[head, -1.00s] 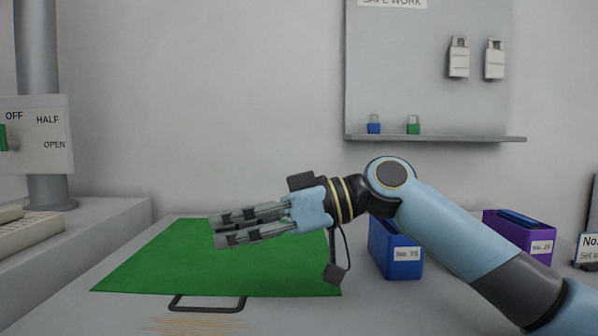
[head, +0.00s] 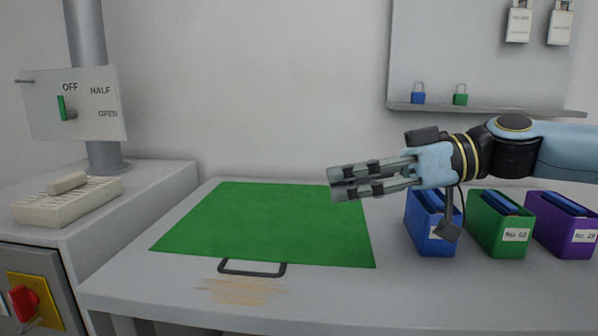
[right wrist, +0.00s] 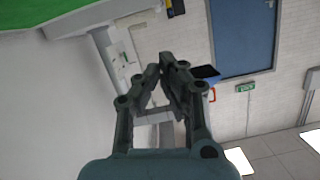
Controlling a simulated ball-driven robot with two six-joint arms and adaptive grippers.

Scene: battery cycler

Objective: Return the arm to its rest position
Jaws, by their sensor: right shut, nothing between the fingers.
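My right gripper (head: 333,184) is in the head view, above the right edge of the green mat, its fingers pointing left. It is shut and holds nothing. Its arm comes in from the right, in front of the wall and above the bins. In the right wrist view the fingers (right wrist: 166,65) come together at their tips with nothing between them. My left gripper is not in view.
A green mat (head: 260,225) lies bare on the grey table. Blue (head: 425,235), green (head: 490,235) and purple (head: 560,235) bins stand at right, below my arm. A switch panel (head: 75,105) and a cream tray (head: 60,205) are at left. A shelf (head: 500,109) holds two padlocks.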

